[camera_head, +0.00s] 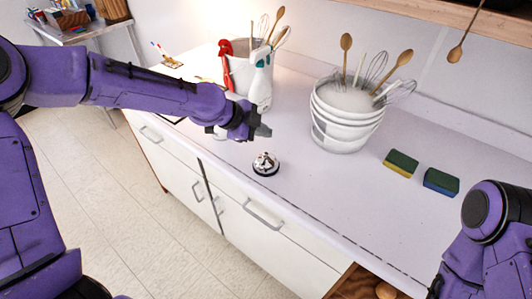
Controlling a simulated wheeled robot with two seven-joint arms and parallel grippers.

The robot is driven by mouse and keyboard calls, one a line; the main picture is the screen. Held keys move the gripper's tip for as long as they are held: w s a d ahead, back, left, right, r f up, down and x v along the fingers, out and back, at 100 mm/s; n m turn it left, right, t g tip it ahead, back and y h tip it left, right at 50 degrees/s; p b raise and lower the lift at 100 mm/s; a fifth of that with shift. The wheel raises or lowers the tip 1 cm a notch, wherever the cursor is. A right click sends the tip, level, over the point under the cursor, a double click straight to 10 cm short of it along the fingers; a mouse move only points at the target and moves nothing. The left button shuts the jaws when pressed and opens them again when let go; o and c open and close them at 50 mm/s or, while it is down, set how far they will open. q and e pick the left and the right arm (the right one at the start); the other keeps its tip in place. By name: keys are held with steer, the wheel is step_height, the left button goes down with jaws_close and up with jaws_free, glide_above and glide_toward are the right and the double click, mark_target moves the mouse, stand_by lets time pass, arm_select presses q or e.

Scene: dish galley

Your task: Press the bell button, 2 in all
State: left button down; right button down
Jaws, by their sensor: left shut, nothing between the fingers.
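The bell (265,164), a small silver dome on a dark base, stands on the white counter near its front edge. My left gripper (262,131) is over the counter, a little behind and above the bell in the head view. Its fingers are shut and empty, and a gap shows between them and the bell. The bell's top is in plain view. My right arm shows at the lower right, but its gripper is out of the picture.
A white bucket (338,128) with whisks and wooden spoons stands to the right, with two sponges (401,163) (440,181) beyond it. A utensil crock (240,72) and a white spray bottle (260,88) stand behind my left gripper.

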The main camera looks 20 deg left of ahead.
stand_by(0.5)
arm_select(q)
step_height(320, 180, up, 4)
steer(key=m+p, duration=0.7)
steer(key=m, duration=2.9)
steer(key=shift+f, duration=0.1)
steer(key=b, duration=0.8)
glide_above(266, 154)
steer(key=f, duration=0.7)
steer(key=shift+s+a+f, duration=0.1)
steer(key=shift+s+a, duration=0.2)
steer(key=shift+a, duration=0.05)
steer(key=shift+f, duration=0.85)
